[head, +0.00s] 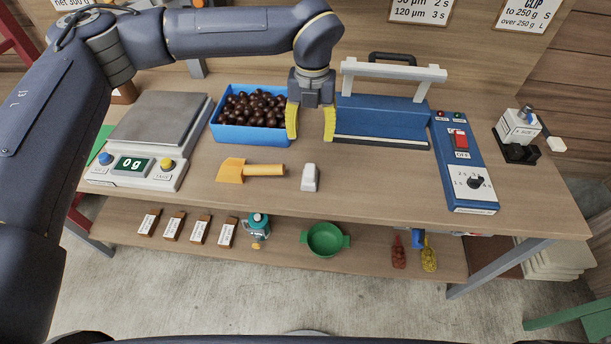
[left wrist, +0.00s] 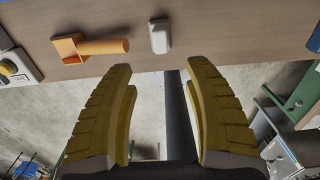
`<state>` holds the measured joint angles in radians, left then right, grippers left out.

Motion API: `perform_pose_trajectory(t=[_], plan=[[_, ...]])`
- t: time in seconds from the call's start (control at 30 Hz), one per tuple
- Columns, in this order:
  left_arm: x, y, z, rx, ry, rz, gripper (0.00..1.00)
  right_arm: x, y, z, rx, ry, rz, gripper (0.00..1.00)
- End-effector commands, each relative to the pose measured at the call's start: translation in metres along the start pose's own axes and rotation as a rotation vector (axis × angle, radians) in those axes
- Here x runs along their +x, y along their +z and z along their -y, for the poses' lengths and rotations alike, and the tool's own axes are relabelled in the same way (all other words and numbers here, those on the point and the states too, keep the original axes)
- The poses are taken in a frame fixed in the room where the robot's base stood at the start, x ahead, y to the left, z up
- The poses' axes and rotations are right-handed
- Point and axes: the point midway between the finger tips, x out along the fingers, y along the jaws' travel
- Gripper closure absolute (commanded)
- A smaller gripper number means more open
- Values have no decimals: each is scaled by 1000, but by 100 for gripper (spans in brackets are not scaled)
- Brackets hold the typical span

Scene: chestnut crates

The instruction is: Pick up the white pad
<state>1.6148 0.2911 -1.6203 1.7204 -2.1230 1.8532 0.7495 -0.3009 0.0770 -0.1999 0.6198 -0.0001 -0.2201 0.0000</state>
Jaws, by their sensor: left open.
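The white pad (head: 310,178) is a small pale block lying on the wooden table, just right of the orange scoop. It also shows in the left wrist view (left wrist: 160,36), at the top, beyond the fingertips. My left gripper (head: 311,122) points down with its yellow fingers spread and nothing between them. In the head view it hangs above the table, between the blue chestnut crate and the blue sealer, with the pad below it in the picture. The gripper does not touch the pad. My right gripper is in neither view.
An orange scoop (head: 250,171) lies close left of the pad. A blue crate of chestnuts (head: 250,134), a scale (head: 160,125), a blue sealer (head: 380,118) and a control box (head: 463,165) stand around. Table right of the pad is clear. The shelf below holds a green bowl (head: 325,240).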

Motion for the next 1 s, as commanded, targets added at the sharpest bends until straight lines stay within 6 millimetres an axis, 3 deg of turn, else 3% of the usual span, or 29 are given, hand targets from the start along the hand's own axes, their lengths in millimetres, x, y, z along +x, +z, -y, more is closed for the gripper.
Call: perform_pose_trajectory(t=[0.4, 1.0], plan=[[74, -1, 0, 0, -1, -3, 47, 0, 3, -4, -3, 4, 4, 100], [110, -2, 0, 1, -1, -3, 47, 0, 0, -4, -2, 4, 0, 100]])
